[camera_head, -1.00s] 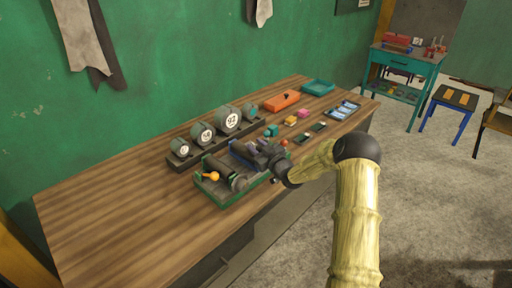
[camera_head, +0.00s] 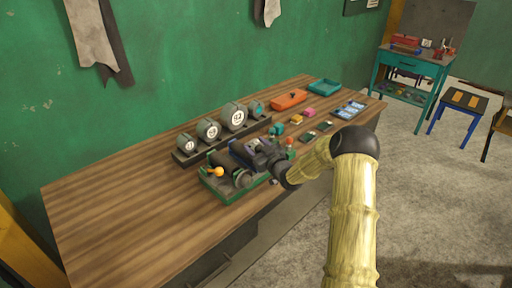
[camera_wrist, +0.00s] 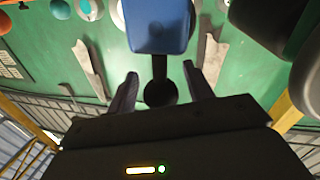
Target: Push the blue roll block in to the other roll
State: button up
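The blue roll block (camera_head: 237,148) is on the green-based machine (camera_head: 219,197) at the table's front edge, next to a dark grey roll (camera_head: 225,162). My gripper (camera_head: 258,153) is at the block's right side and partly hides it. In the wrist view the blue block (camera_wrist: 158,32) is just beyond the two fingertips. A black stem and round knob (camera_wrist: 160,93) lie between the fingers, apart from both. My gripper (camera_wrist: 161,70) is open. Whether a fingertip touches the block is unclear. A large dark roll (camera_wrist: 275,20) shows at right in the wrist view.
An orange-yellow knob (camera_head: 216,172) sticks out of the machine. Behind is a dark rack (camera_head: 184,157) with several numbered grey cylinders. An orange tray (camera_head: 289,100), a teal tray (camera_head: 324,87) and small items lie further right. The table's left half (camera_head: 120,200) is clear.

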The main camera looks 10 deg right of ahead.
jog(key=b+v, duration=0.3)
jog(key=v, duration=1.4)
jog(key=shift+s+b, duration=0.2)
jog(key=shift+b, duration=0.15)
jog(key=s+a+m+g+h, duration=0.3)
jog(key=s+g, duration=0.4)
jog(key=s, duration=0.5)
jog(key=s+a+f+m+g+h, duration=0.1)
jog(key=s+a+m+g+h, duration=0.2)
jog(key=s, duration=0.9)
jog(key=a+g, duration=0.3)
jog(key=g, duration=0.1)
jog(key=shift+a, duration=0.15)
jog(key=shift+w, duration=0.1)
jog(key=shift+c, duration=0.4)
